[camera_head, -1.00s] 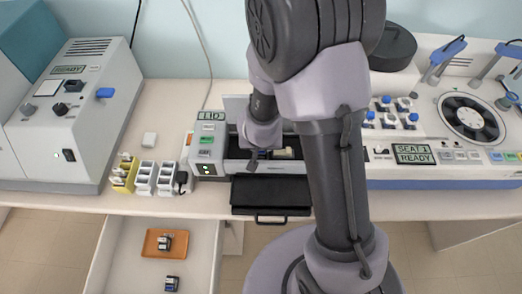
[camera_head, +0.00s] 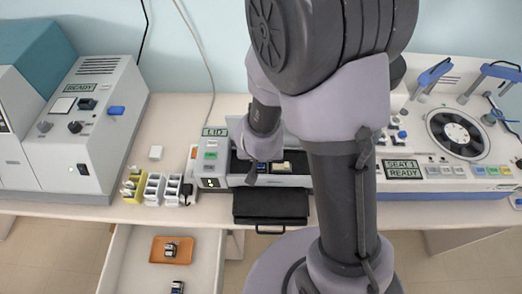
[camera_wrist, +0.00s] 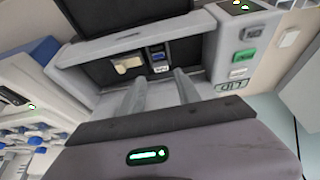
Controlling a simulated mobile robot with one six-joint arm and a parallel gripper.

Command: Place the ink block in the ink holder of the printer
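The printer (camera_head: 212,147) is the grey machine at mid-table with a "LID" display, its bay open. A small dark block with a blue part and a pale label, which looks like the ink block (camera_wrist: 159,60), sits in the bay; its blue part also shows in the head view (camera_head: 262,167). A cream block (camera_wrist: 127,65) sits beside it. I cannot tell how deeply the dark block is seated. My gripper (camera_wrist: 160,75) is open, its two fingers apart and empty, pointing at the bay near the dark block. In the head view my gripper (camera_head: 250,178) is partly hidden by my arm.
A black lid or tray (camera_head: 270,205) projects at the printer's front. An open drawer below holds an orange tray (camera_head: 158,256) with a small block, and another block (camera_head: 177,287) nearby. Small racks (camera_head: 153,187) stand left of the printer; a stainer with a round rotor (camera_head: 459,132) stands right.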

